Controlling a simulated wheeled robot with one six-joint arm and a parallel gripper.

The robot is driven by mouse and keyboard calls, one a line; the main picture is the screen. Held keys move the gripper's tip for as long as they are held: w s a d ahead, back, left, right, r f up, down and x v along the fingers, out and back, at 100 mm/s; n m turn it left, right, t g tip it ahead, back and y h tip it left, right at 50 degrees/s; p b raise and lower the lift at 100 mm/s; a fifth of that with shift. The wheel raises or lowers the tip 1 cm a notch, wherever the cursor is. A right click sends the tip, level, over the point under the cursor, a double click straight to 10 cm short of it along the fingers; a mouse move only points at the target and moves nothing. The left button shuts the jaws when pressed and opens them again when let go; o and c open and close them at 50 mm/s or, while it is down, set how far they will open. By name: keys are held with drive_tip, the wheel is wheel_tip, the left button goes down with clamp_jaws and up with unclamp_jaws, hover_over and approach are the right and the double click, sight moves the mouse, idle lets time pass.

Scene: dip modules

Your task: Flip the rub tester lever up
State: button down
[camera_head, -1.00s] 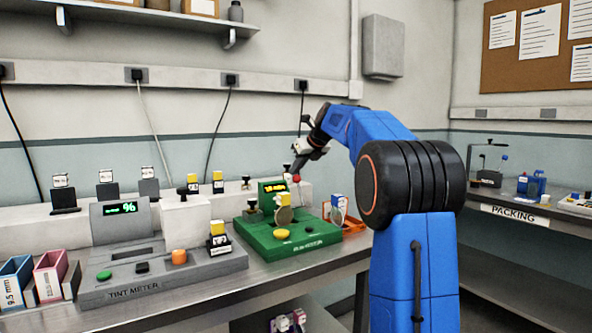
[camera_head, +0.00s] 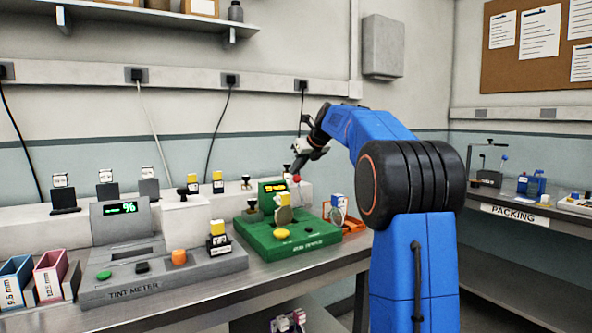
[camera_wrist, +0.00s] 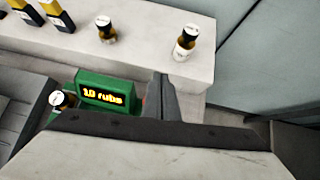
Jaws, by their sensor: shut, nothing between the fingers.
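The rub tester (camera_head: 287,240) is a green machine on the bench with a yellow button on its front and a lit display (camera_head: 273,187) at its back. The display reads "10 rubs" in the wrist view (camera_wrist: 102,97). The lever's red knob (camera_head: 296,178) shows at the right of the display, right beside my fingertips. My gripper (camera_head: 297,171) is shut and empty, pointing down at the back right of the tester. In the wrist view its fingers (camera_wrist: 160,95) stand right of the display and hide most of the lever; I cannot tell whether they touch it.
The grey tint meter (camera_head: 165,275) stands left of the tester. A pale raised ledge (camera_wrist: 190,62) with several small bottles runs behind. Blue and pink bins (camera_head: 50,272) sit at the far left.

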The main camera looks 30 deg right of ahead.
drive_tip(key=v, duration=0.3)
drive_tip(key=shift+s+d+r, duration=0.1)
drive_tip(key=shift+s+r, duration=0.1)
wheel_tip(320, 180, up, 10)
drive_tip(key=shift+d+r, duration=0.15)
drive_tip(key=shift+d, duration=0.25)
drive_tip(key=shift+s+a, duration=0.1)
drive_tip(key=shift+s, duration=0.05)
idle(0.3)
